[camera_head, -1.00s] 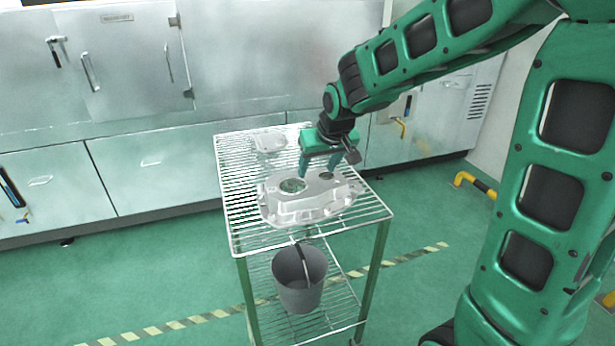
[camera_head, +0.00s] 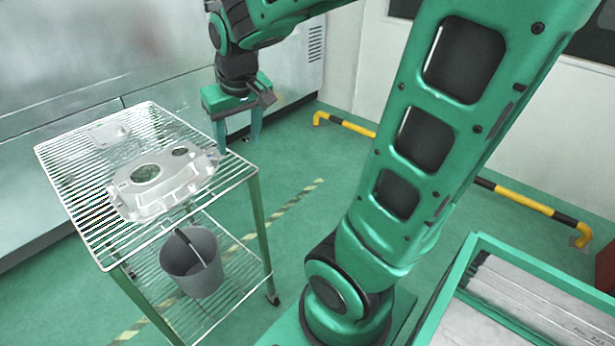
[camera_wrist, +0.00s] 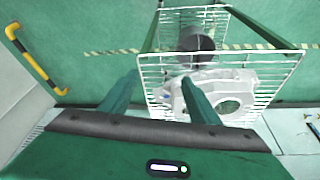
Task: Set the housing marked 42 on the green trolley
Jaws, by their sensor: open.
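A large pale aluminium housing (camera_head: 163,182) with a round opening lies on the top wire shelf of the green-legged trolley (camera_head: 84,213). No number is readable on it. It also shows in the wrist view (camera_wrist: 232,88). A smaller casting (camera_head: 108,134) lies behind it on the same shelf. My gripper (camera_head: 236,142) is open and empty, apart from the housing, beyond the trolley's right edge in the head view. In the wrist view my fingers (camera_wrist: 155,88) stand apart with the trolley's shelf (camera_wrist: 150,72) beyond them.
A grey bucket (camera_head: 192,265) stands on the trolley's lower shelf. A green-framed crate (camera_head: 452,283) with grey slabs is at the lower right. A yellow and black rail (camera_head: 515,201) runs along the right wall. Steel cabinets stand behind the trolley. Green floor lies free between trolley and rail.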

